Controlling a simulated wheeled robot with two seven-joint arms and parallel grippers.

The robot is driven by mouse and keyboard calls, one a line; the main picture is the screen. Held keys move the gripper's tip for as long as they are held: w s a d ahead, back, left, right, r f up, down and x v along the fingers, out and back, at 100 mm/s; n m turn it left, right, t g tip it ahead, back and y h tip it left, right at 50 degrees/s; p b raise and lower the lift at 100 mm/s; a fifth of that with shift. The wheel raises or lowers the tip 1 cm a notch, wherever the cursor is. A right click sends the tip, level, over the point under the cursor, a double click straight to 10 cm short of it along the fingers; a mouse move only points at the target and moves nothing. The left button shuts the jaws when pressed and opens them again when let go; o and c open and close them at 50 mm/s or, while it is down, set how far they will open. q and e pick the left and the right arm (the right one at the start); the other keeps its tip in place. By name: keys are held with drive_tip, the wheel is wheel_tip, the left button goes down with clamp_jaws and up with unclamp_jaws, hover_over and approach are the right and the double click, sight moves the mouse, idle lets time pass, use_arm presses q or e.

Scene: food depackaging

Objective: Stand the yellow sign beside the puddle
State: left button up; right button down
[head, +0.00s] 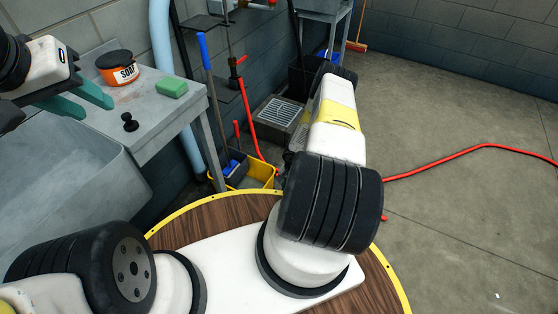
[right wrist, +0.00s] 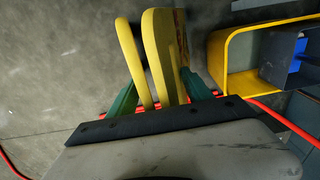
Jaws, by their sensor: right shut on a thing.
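The yellow sign (right wrist: 162,55) shows in the right wrist view as two tall yellow panels with a narrow gap between them. My right gripper (right wrist: 158,80) has its green fingers on either side of the panels and is shut on the sign. In the head view my right arm hides the sign and the right gripper. My left gripper (head: 96,108) is open and empty above the sink counter, its teal fingers apart. I cannot make out the puddle in either view.
A yellow mop bucket (right wrist: 225,50) is close right of the sign, also in the head view (head: 262,172). A red hose (head: 460,157) crosses the floor. A soap tub (head: 117,69) and green sponge (head: 172,87) are on the counter (head: 150,108). Floor at right is mostly clear.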

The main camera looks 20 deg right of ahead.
drive_tip(key=shift+f, duration=0.15)
drive_tip(key=shift+c, duration=2.1)
unclamp_jaws()
